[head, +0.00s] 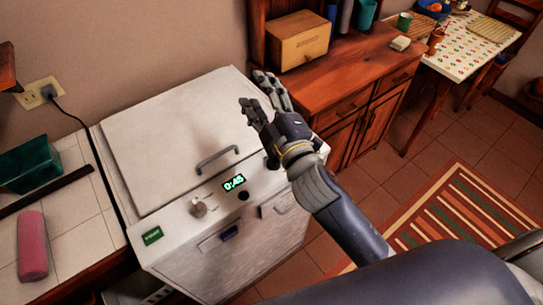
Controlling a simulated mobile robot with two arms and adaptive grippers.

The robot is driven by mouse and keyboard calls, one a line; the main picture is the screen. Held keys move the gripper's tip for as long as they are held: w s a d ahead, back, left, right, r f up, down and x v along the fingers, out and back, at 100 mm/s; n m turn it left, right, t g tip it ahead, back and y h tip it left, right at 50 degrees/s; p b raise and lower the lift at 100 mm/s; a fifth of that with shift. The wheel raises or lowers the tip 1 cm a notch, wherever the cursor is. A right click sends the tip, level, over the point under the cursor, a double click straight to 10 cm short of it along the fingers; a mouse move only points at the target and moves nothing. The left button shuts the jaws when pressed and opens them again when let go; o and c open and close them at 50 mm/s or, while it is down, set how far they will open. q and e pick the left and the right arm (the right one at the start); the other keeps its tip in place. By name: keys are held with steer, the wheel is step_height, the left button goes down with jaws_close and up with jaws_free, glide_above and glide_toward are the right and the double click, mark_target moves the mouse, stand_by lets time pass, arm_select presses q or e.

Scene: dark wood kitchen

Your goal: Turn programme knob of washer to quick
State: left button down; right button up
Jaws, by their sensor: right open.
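The white washer (170,136) stands in the middle of the head view. Its round programme knob (198,208) sits on the front edge of the top, left of a lit display (233,183) that reads about 0:45. A black round button (243,196) is just below the display, and a green START label (152,235) is at the left. My right gripper (260,97) is open and empty above the washer's right rear part, apart from the knob. My left gripper is not in view.
A metal handle (217,159) stands up from the washer lid behind the display. A wooden cabinet (350,95) stands close on the right.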

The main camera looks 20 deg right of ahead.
steer(key=s+a+r+n+g+y, duration=0.2)
steer(key=s+a+r+n+y, duration=0.1)
steer(key=a+r+n+y, duration=1)
steer(key=s+a+f+n+g+y, duration=0.2)
steer(key=s+a+f+n+g, duration=0.25)
steer(key=n+g, duration=0.55)
steer(key=s+a+f+n+g+y, duration=0.1)
steer(key=s+a+f+n+g, duration=0.35)
steer(key=n, duration=0.95)
steer(key=w+d+f+n+g+h, duration=0.4)
steer(key=d+f+n+h, duration=0.35)
steer(key=f+h, duration=0.4)
steer(key=w+d+f+n+t+h, duration=0.1)
steer(key=w+d+h, duration=0.25)
steer(key=d, duration=0.55)
steer(key=w+d+f+n+t+h, duration=0.15)
steer(key=d+h, duration=0.25)
steer(key=d, duration=0.4)
steer(key=shift+g, duration=0.5)
steer(key=f+p, duration=0.1)
steer(key=f, duration=0.2)
steer(key=f+p, duration=0.1)
steer(key=f, duration=0.2)
steer(key=f+p, duration=0.1)
steer(key=f, duration=0.2)
steer(key=shift+w, duration=0.25)
steer(key=shift+f, duration=0.5)
